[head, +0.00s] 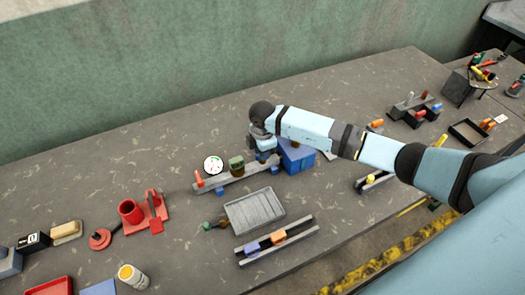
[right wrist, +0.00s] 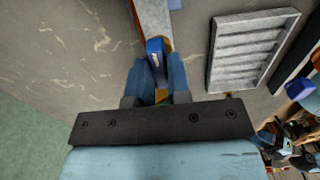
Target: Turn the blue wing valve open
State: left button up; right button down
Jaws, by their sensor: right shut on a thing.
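The blue wing valve (right wrist: 156,50) shows in the right wrist view between the two blue fingers of my right gripper (right wrist: 157,76), which is shut on it. A bit of yellow shows beside the wing. In the head view my right gripper (head: 264,152) reaches down to the right end of a grey rail (head: 238,177), beside a blue box (head: 298,158). There my gripper hides the wing valve. My left gripper is in neither view.
The rail also carries a red handle (head: 198,178), a white round gauge (head: 213,165) and an olive knob (head: 236,163). A grey ribbed tray (head: 254,211) lies in front. Red fixtures (head: 131,211) stand to the left. The table behind the rail is clear.

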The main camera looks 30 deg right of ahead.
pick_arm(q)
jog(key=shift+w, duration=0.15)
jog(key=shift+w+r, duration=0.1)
pick_arm(e)
jog(key=c, duration=1.1)
grip_release()
jog(key=shift+r, duration=0.25)
pick_arm(q)
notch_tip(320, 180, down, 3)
jog(key=b, duration=0.2)
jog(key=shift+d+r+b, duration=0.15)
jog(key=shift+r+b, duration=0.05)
jog(key=shift+b, duration=0.1)
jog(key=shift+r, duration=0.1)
pick_arm(e)
jog(key=shift+r, duration=6.7)
